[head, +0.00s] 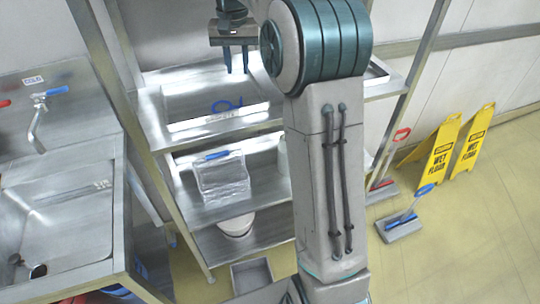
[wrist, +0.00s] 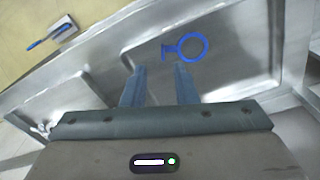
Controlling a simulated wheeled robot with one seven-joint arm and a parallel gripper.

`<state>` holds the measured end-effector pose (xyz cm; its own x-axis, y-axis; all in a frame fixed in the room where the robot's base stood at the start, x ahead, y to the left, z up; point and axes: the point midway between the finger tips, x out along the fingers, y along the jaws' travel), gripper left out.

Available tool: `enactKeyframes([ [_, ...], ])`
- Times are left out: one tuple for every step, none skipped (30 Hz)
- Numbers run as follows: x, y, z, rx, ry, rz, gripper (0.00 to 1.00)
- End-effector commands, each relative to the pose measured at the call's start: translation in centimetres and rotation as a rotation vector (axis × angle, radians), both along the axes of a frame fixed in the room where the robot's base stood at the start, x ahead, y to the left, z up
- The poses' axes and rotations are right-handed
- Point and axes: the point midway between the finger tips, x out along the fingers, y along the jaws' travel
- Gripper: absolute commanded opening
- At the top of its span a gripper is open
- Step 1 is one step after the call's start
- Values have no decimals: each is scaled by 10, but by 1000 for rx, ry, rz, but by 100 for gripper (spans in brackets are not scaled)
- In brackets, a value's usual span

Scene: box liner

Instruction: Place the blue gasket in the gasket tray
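The blue gasket (head: 221,106) is a ring with a small tab. It lies flat inside the shallow metal gasket tray (head: 190,124) on the upper shelf; the tray's front label is too small to read fully. In the wrist view the gasket (wrist: 192,47) rests on the tray's bare floor (wrist: 240,78), ahead of my fingertips and apart from them. My gripper (head: 236,65) hangs above the back of the tray, fingers down. Its two fingers (wrist: 159,72) are spread with nothing between them.
A sink (head: 60,215) stands at left.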

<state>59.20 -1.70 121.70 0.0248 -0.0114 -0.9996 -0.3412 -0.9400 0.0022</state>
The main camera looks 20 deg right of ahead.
Motion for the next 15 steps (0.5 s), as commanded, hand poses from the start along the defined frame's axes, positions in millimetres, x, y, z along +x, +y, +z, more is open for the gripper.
enactKeyframes([
  [-15,3,6,-6,-15,18,26],
  [-24,5,7,-10,-23,32,26],
  [-36,7,9,-14,-34,49,26],
  [-45,8,9,-17,-44,62,26],
  [-55,9,10,-20,-51,75,26],
  [-67,10,10,-24,-65,90,26],
  [-77,11,10,-26,-73,103,26],
  [-87,12,9,-28,-81,115,26],
  [-100,13,8,-33,-94,132,26],
  [-110,14,6,-35,-102,143,26],
  [-120,14,5,-37,-112,154,26],
  [-133,15,2,-40,-123,170,26],
  [-143,15,-1,-41,-131,181,26],
  [-153,15,-3,-43,-141,193,26],
  [-167,16,-8,-45,-154,207,26],
])
